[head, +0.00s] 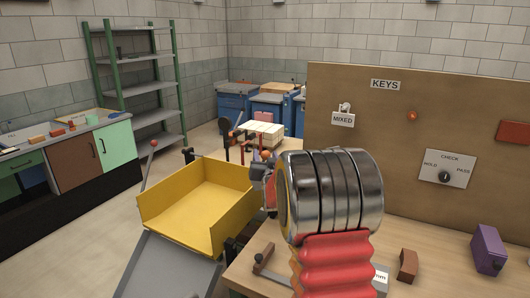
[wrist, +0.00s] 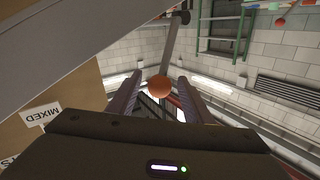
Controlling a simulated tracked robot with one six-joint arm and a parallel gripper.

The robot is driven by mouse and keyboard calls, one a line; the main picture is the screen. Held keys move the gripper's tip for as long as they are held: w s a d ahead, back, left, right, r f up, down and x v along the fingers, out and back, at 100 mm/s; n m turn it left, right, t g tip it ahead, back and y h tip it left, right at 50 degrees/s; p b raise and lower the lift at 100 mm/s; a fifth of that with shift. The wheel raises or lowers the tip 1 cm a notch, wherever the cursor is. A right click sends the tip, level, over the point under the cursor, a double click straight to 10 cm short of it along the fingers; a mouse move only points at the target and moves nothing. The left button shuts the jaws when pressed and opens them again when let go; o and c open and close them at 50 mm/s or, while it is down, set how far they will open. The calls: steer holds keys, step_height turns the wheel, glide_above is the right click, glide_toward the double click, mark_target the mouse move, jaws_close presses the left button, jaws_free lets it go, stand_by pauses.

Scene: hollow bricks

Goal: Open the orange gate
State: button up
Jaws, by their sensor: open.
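An orange ball knob (wrist: 158,87) shows between the two fingers of my gripper (wrist: 160,77) in the wrist view. The fingers stand apart on either side of it; I cannot tell whether they touch it. In the head view an orange knob (head: 266,154) shows just left of my arm's metal wrist, beyond the yellow tray. My arm hides most of my gripper and whatever lies below the knob there. I cannot make out a whole orange gate in either view.
A yellow tray (head: 160,207) with a grey chute stands left of my arm. A red-knobbed lever (head: 153,144) rises beside it. A brown board (head: 395,120) with a KEYS sign stands behind the wooden bench (head: 440,268) at right. A purple block (head: 489,249) sits on the bench.

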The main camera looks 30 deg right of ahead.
steer(key=shift+x, duration=2.35)
jaws_close()
